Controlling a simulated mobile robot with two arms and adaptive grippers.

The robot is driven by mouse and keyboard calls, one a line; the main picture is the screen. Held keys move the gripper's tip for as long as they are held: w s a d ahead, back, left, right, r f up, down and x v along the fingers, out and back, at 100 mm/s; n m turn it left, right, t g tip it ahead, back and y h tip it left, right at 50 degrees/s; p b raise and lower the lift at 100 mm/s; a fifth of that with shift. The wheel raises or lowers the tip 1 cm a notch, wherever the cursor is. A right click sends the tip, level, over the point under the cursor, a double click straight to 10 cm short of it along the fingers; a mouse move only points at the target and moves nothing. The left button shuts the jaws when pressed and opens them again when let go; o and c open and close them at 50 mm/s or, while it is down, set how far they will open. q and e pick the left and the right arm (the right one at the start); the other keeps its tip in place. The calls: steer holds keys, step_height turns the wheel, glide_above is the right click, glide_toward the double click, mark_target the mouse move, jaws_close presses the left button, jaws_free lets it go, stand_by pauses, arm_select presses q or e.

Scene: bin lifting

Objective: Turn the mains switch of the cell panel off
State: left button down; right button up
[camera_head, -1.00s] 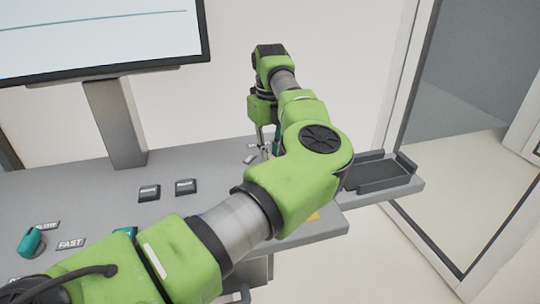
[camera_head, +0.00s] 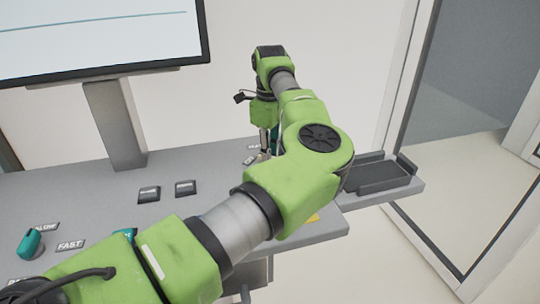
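One green and grey arm of mine comes in from the lower left and reaches across the panel (camera_head: 100,190) to its far right part. I take it as my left arm. Its gripper (camera_head: 264,142) points down at the panel there, largely hidden behind the forearm; I cannot tell whether its fingers are open or shut. A teal part (camera_head: 275,140) shows right beside the fingers, maybe the mains switch knob. Small labels (camera_head: 250,159) lie by it. Whether the fingers touch it, and how it is turned, is hidden. My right gripper is not in view.
A teal knob (camera_head: 31,242) with a FAST label (camera_head: 70,245) is at the panel's left. Another teal part (camera_head: 127,232) is half hidden by my arm. Two black buttons (camera_head: 149,194) (camera_head: 185,187), a monitor (camera_head: 100,35) and a dark tray (camera_head: 380,175) at right stand clear.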

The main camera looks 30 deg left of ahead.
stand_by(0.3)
arm_select(q)
steer(key=c, duration=1.9)
jaws_free()
step_height(320, 180, up, 12)
steer(key=shift+r, duration=0.1)
steer(key=shift+f, duration=0.2)
